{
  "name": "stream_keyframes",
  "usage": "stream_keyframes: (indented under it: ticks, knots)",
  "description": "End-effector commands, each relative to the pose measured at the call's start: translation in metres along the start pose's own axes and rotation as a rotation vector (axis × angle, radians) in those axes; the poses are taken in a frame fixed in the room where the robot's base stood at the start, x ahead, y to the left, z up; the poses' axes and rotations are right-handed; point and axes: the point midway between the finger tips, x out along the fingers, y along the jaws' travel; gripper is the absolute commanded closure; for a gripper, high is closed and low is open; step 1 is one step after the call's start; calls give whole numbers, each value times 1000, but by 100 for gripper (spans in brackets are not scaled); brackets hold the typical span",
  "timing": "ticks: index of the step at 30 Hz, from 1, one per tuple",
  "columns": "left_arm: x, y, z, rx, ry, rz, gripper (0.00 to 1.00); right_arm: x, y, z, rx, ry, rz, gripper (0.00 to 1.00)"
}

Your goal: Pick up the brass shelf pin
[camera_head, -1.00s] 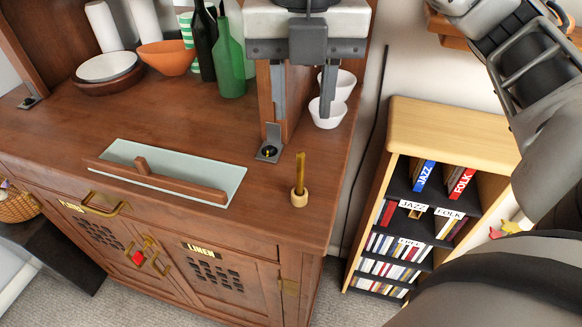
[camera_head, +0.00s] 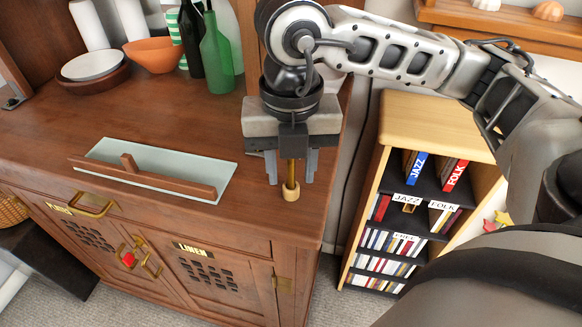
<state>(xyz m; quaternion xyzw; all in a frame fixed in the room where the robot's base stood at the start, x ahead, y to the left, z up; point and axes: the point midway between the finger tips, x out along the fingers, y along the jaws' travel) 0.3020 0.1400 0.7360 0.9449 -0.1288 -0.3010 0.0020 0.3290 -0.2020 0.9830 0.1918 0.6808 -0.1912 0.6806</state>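The brass shelf pin (camera_head: 290,174) stands upright in a small pale wooden holder (camera_head: 291,193) near the right front of the brown cabinet top. My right gripper (camera_head: 291,167) is above it, pointing down. Its two grey fingers are apart, one on each side of the pin in this view. There is a visible gap between each finger and the pin, so the gripper is open. The pin's top end is hidden by the gripper body. My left gripper is not in view.
A pale glass panel (camera_head: 205,171) with a wooden strip lies left of the pin. Green (camera_head: 216,60) and dark bottles, an orange bowl (camera_head: 152,55) and stacked plates stand behind. A low bookshelf (camera_head: 437,121) is at the right, beyond the cabinet's edge.

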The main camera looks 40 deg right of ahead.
Motion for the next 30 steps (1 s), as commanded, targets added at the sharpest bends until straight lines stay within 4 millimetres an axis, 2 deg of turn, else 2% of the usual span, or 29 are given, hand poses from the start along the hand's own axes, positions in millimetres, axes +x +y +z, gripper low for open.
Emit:
stream_keyframes:
  ticks: [4, 8, 22, 28, 30]
  knots:
    - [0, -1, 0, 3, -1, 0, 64, 0, 0, 0, 0, 0, 0, 64]
    - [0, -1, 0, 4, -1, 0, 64, 0, 0, 0, 0, 0, 0, 100]
    - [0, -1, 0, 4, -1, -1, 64, -6, 1, 0, 0, -1, 2, 100]
    - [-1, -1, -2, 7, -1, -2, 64, -33, 1, 1, 0, -5, 3, 100]
    - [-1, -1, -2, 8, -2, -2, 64, -44, -1, -9, -5, -4, 5, 100]
